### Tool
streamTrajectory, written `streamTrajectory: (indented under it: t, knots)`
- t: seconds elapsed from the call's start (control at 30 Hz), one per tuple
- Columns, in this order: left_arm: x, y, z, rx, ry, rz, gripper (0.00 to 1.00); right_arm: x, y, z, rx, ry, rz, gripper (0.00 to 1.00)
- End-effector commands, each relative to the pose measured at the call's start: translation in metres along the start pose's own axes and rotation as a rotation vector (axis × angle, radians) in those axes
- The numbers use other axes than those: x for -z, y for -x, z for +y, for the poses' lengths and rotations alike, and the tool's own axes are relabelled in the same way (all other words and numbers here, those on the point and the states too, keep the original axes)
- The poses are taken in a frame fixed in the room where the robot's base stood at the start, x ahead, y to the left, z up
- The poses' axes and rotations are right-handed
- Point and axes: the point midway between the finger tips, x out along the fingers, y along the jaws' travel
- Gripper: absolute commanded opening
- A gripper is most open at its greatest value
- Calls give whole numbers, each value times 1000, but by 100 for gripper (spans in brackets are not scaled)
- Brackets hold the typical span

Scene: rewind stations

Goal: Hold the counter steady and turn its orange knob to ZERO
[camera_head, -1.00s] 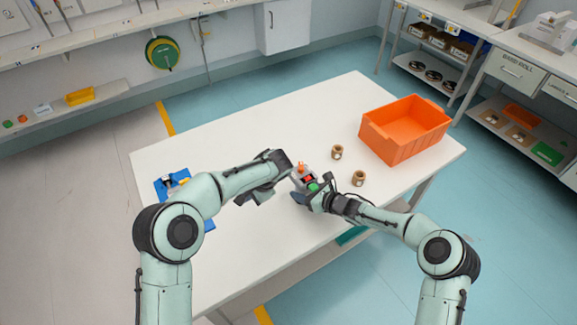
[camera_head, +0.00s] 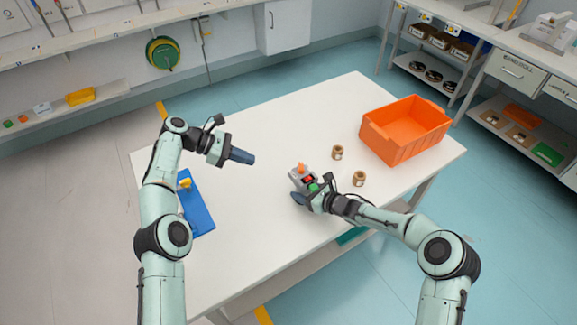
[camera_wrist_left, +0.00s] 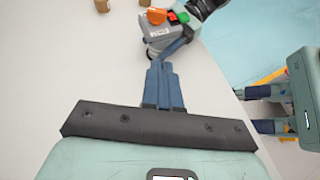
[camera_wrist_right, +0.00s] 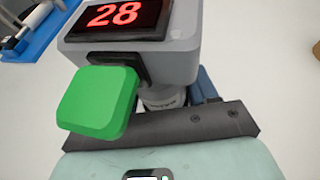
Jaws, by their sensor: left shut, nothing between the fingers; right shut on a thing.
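The grey counter (camera_head: 297,182) stands on the white table, with an orange knob (camera_head: 301,167) on top, a red display and a green button (camera_head: 314,188). In the right wrist view its display (camera_wrist_right: 118,15) reads 28 and the green button (camera_wrist_right: 98,101) is close to the camera. My right gripper (camera_head: 303,198) is shut on the counter from the near side. My left gripper (camera_head: 246,157) is shut and empty, above the table to the left of the counter and apart from it. The left wrist view shows the counter (camera_wrist_left: 160,28) and orange knob (camera_wrist_left: 156,16) beyond the fingertips.
Two small brown spools (camera_head: 337,152) stand right of the counter. An orange crate (camera_head: 403,145) is at the table's right end. A blue tray (camera_head: 198,215) with a yellow part lies at the left, below my left arm. The table between the tray and the counter is clear.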

Motion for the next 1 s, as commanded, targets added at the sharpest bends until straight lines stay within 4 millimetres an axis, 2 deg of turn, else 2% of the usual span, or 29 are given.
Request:
streamTrajectory:
  t: [0.13,0.27,0.37,0.7,0.9,1.0]
  knots:
    - [-4,0,2,-9,24,-27,0,-1,0,0,0,0,-1,22]
    - [-5,-12,2,-7,23,-28,0,-1,0,0,0,0,-1,22]
    - [-5,-27,1,-4,24,-26,0,-1,0,0,0,0,-1,22]
    - [-6,-100,2,-6,21,-24,0,-1,0,0,0,0,-1,22]
    - [-22,-123,3,-7,19,-25,0,-1,0,0,0,0,-1,22]
    - [-25,-128,3,-8,20,-25,0,-1,0,0,0,0,-1,22]
